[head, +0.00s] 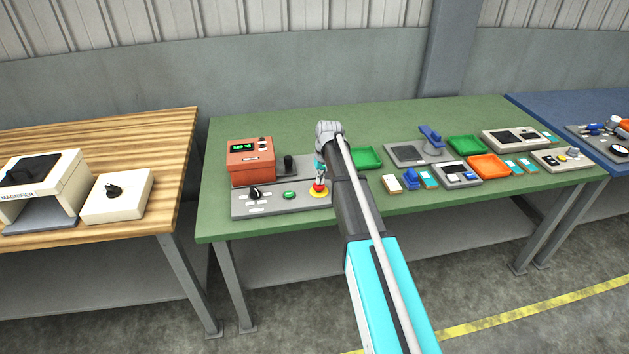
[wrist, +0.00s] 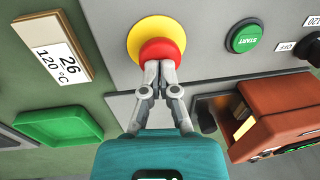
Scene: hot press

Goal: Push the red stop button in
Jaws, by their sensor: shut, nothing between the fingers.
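The red stop button (wrist: 160,50) sits on a round yellow base (wrist: 147,32) on the grey control panel. In the head view the red button (head: 319,188) is at the right end of the panel (head: 262,206), partly covered by my gripper. My gripper (wrist: 160,66) is shut and empty. Its fingertips are at the lower edge of the red button in the wrist view and seem to touch it. Whether the button is pressed in cannot be told.
The green start button (head: 289,195) and a black knob (head: 255,192) are on the same panel. The orange-red press (head: 250,160) stands behind it. A green tray (head: 367,158) and a label card (wrist: 53,47) lie to the side. A wooden table (head: 95,135) stands at left.

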